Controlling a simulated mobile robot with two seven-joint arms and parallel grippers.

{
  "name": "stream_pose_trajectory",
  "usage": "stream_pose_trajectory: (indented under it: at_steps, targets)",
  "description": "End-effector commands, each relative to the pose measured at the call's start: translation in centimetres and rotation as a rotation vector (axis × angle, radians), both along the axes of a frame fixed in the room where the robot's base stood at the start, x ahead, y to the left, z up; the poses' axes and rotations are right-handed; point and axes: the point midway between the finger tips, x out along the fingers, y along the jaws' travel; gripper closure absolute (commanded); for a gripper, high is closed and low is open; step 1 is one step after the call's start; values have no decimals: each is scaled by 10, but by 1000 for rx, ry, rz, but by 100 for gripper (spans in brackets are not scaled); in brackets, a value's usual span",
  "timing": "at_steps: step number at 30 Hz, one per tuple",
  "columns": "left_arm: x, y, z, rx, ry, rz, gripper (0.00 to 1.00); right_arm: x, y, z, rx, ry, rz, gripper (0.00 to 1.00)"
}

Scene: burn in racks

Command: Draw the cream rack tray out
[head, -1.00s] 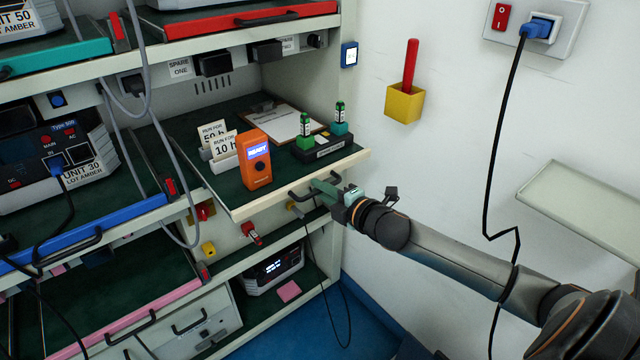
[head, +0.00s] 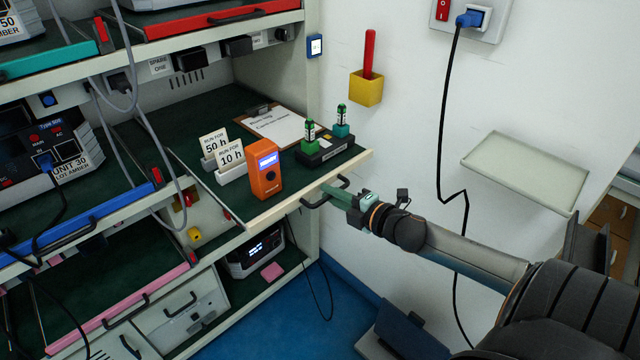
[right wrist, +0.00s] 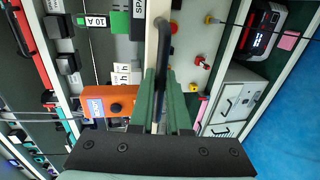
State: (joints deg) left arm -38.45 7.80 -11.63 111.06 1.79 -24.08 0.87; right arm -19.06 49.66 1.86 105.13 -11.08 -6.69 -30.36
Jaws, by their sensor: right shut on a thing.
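The cream rack tray (head: 282,208) has a cream front edge and a dark green deck, and it stands partly drawn out of the rack. Its dark bar handle (head: 308,204) is on the front edge. My right gripper (head: 335,190) is shut on this handle. In the right wrist view the green fingers (right wrist: 165,100) lie either side of the dark handle bar (right wrist: 161,55). On the tray stand an orange device (head: 266,176), two white cards (head: 230,155), a clipboard (head: 272,126) and a black holder with green cells (head: 325,150). My left gripper is out of view.
The blue-edged tray (head: 95,222) and pink-edged tray (head: 120,310) are at the left, with grey cables hanging near them. A yellow bin (head: 367,88) and an empty wall shelf (head: 525,170) are on the right wall. Blue floor (head: 290,315) is clear below.

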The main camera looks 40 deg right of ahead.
Motion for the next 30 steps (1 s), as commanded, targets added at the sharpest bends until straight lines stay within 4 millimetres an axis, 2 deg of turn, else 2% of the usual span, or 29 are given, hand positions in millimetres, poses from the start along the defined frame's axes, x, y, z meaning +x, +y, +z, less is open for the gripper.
stream_pose_trajectory:
  at_steps: [1, 6, 15, 21, 30]
  targets:
    - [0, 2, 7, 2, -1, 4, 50, -11, 3, -1, 9, 11, 4, 100]
    - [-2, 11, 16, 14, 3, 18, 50, -40, 0, 0, 8, 10, 3, 100]
    - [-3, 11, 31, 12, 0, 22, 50, -75, -3, -1, 6, 7, 3, 100]
    - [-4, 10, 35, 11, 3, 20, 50, -86, -5, -2, 2, 6, 3, 100]
    - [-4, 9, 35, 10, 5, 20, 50, -90, -5, -3, 0, 8, 4, 100]
